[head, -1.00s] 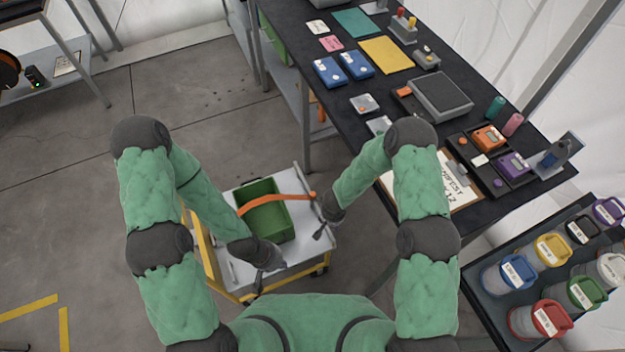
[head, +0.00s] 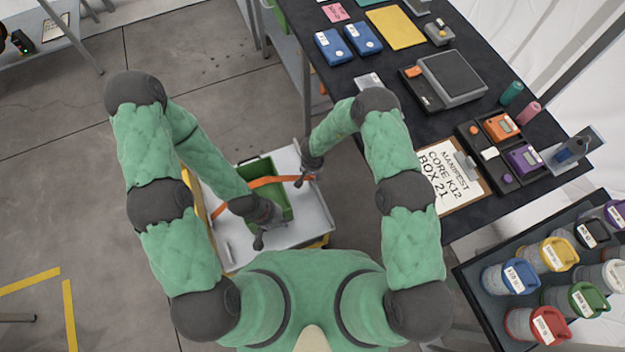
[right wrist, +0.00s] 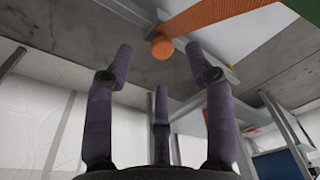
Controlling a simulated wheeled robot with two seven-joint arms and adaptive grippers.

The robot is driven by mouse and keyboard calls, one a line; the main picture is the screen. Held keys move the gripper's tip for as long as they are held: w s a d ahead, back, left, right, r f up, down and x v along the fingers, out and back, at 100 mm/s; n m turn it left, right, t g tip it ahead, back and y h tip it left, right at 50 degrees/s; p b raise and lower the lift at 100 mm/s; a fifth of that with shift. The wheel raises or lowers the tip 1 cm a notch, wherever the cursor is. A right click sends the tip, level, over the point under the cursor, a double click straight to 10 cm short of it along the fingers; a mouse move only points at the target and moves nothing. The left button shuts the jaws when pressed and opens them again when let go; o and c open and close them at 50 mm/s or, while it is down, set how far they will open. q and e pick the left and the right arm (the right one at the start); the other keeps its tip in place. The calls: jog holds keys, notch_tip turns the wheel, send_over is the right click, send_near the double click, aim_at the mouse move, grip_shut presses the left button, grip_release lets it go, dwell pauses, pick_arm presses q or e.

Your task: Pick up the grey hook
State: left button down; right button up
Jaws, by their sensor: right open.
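No grey hook can be made out for certain. An orange strap (head: 265,182) crosses the green bin (head: 262,168) on the cart; it also shows in the right wrist view (right wrist: 215,15). In that view a round orange end (right wrist: 162,46) sits by a grey bar (right wrist: 130,12), ahead of my fingers; whether this belongs to the hook is unclear. My right gripper (head: 300,183) is over the cart's right part, near the strap; its fingers (right wrist: 160,75) are spread and empty. My left gripper (head: 258,244) points down over the cart's near side; its fingers are too small to read.
The cart's light grey top (head: 312,215) surrounds the bin. A dark workbench (head: 400,75) with boxes, devices and a clipboard (head: 445,185) stands to the right. A tray (head: 480,305) of lidded jars is at the lower right. Open floor (head: 70,180) lies left.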

aim_at(312, 178)
jog(key=shift+w+f+b, duration=0.2)
jog(key=shift+f+b, duration=0.2)
jog(key=shift+f, duration=0.45)
jog(key=shift+w+f+b, duration=0.15)
jog(key=shift+f+b, duration=0.3)
jog(key=shift+f, duration=0.45)
jog(key=shift+w+f+b, duration=0.2)
jog(key=shift+f+b, duration=0.2)
jog(key=shift+f, duration=0.45)
jog(key=shift+r, duration=0.1)
grip_shut()
